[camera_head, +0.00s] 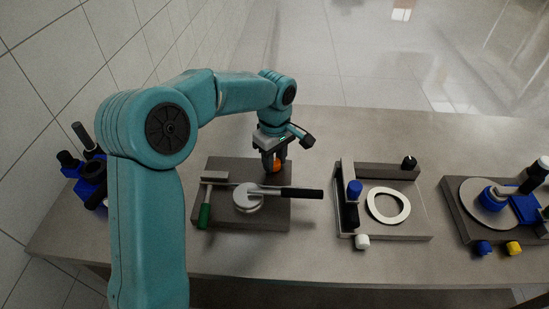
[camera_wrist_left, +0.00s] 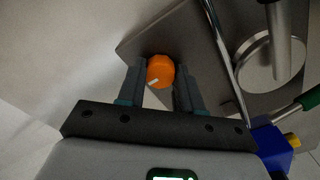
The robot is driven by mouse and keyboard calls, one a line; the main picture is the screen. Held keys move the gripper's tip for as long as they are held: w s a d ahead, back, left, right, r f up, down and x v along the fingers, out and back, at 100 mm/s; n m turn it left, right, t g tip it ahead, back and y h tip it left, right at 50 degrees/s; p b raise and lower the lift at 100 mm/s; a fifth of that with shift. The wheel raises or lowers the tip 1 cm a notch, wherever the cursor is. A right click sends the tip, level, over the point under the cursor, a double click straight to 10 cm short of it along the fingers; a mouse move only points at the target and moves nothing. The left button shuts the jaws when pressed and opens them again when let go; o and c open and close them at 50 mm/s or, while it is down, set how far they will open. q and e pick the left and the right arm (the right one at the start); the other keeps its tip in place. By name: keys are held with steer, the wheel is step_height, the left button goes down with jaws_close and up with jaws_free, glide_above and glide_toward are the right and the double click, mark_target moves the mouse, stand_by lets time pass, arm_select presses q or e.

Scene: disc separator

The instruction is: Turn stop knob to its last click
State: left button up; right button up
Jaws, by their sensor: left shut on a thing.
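The orange stop knob (camera_wrist_left: 160,71) sits at the edge of a grey plate (camera_wrist_left: 150,38) and has a white mark on its face. It also shows in the head view (camera_head: 277,167), at the far right corner of the plate. My left gripper (camera_wrist_left: 157,78) is shut on the knob, with one dark finger on each side of it. In the head view the gripper (camera_head: 274,163) points down over the knob and hides part of it. My right gripper is not in view.
On the same plate are a round silver disc (camera_head: 247,201), a black-handled lever (camera_head: 300,194) and a green handle (camera_head: 204,216). To the right stand a fixture with a white ring (camera_head: 388,205) and one with blue parts (camera_head: 492,199). A tiled wall is on the left.

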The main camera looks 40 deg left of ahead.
mark_target(275, 161)
arm_select(q)
steer(key=shift+w+r, duration=0.1)
steer(key=shift+r, duration=0.1)
steer(key=o, duration=1)
steer(key=shift+o, duration=0.2)
steer(key=shift+f, duration=0.1)
step_height(275, 161, up, 16)
steer(key=p, duration=0.2)
steer(key=shift+r, duration=0.2)
steer(key=shift+s, duration=0.2)
